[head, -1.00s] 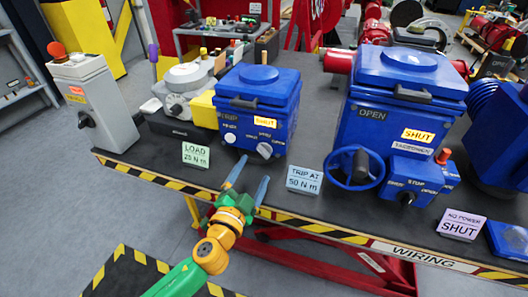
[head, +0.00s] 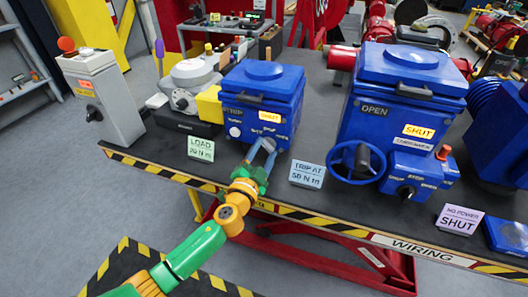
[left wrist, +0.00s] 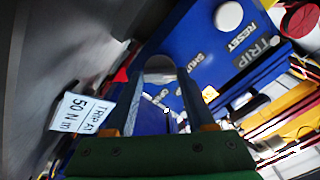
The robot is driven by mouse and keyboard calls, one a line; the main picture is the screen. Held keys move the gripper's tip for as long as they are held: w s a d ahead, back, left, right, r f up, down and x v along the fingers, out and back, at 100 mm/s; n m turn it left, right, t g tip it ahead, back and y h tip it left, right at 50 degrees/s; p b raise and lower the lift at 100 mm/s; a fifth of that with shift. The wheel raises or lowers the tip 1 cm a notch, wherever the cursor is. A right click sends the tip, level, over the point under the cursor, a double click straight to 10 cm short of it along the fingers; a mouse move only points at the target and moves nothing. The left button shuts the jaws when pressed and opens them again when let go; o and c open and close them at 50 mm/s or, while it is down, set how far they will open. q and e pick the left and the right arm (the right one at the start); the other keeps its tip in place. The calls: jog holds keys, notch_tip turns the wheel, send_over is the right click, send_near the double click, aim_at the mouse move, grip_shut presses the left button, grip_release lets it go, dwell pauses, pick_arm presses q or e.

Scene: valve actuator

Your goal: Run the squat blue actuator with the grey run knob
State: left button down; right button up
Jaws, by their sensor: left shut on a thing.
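The squat blue actuator (head: 258,82) stands on the dark bench, with a yellow SHUT window (head: 269,116) on its front. It also fills much of the left wrist view (left wrist: 205,55). My left gripper (head: 268,142) is at the lower right of its front face. In the left wrist view the gripper (left wrist: 163,68) has its fingers shut on the grey run knob (left wrist: 160,63), one finger on each side. The fingers partly hide the knob in the head view. A pale round RESET button (left wrist: 228,17) sits beside it. My right gripper is not in view.
Signs stand on the bench: LOAD (head: 201,148), TRIP AT 50 N m (head: 307,173) and SHUT (head: 459,218). A taller blue actuator (head: 400,105) with a handwheel (head: 356,166) stands right. A grey control box (head: 102,98) stands left. The bench's striped front edge (head: 160,170) lies below my arm.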

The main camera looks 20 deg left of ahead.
pick_arm(q)
jog(key=m, duration=0.4)
jog(key=shift+m, duration=2.4)
jog(key=shift+r+p, duration=0.1)
jog(key=shift+p, duration=0.2)
jog(key=shift+c, duration=1.2)
grip_release()
jog(key=shift+w, duration=0.1)
jog(key=s, duration=0.7)
jog(key=shift+s+a, duration=0.15)
